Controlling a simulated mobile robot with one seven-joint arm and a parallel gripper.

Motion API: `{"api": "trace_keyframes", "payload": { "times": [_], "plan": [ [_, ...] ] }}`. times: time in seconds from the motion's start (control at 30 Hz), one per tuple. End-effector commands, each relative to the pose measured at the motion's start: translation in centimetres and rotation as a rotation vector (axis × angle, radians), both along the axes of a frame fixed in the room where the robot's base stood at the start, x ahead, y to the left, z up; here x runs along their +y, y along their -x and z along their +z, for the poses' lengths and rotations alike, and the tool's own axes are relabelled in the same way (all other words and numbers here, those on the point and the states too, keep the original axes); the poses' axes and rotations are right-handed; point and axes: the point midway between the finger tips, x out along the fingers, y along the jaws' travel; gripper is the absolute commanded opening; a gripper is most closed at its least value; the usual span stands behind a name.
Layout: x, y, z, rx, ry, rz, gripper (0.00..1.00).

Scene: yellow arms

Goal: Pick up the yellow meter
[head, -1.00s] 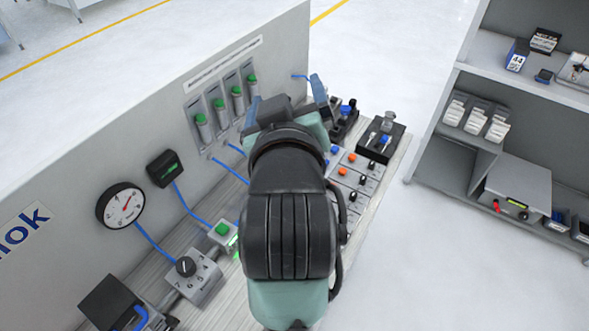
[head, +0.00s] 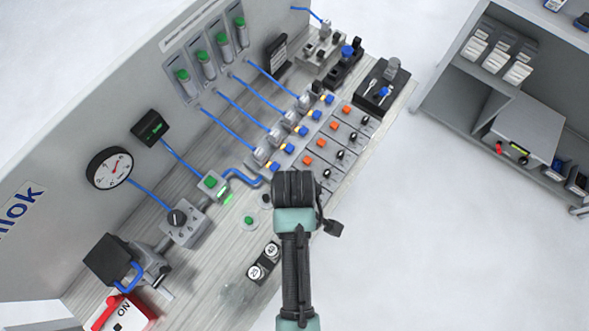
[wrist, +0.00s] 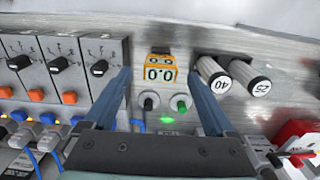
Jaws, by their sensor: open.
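The yellow meter (wrist: 161,73) reads "0.0" on a white face. In the wrist view it lies on the bench just past the middle of my gripper (wrist: 158,78). My gripper's two blue fingers are spread wide, one on each side of the line to the meter, with nothing held between them. In the head view my arm hides the meter and the fingers.
Two white-topped cylinders marked 40 and 25 (wrist: 233,78) stand right of the meter. A black and a green button (wrist: 181,103) sit nearer. Knob modules (wrist: 68,62) line the left. The head view shows a gauge panel (head: 70,210) and a shelf (head: 520,85).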

Motion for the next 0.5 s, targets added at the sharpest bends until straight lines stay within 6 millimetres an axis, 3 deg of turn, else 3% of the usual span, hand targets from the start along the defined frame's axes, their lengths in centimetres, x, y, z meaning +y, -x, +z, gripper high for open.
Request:
{"api": "trace_keyframes", "payload": {
  "times": [0.17,0.5],
  "plan": [
    [0.0,0.1,-1.0,0.002,0.0,-0.001,0.9],
    [-0.1,0.3,-5.1,-0.001,0.0,-0.001,0.9]
  ]
}}
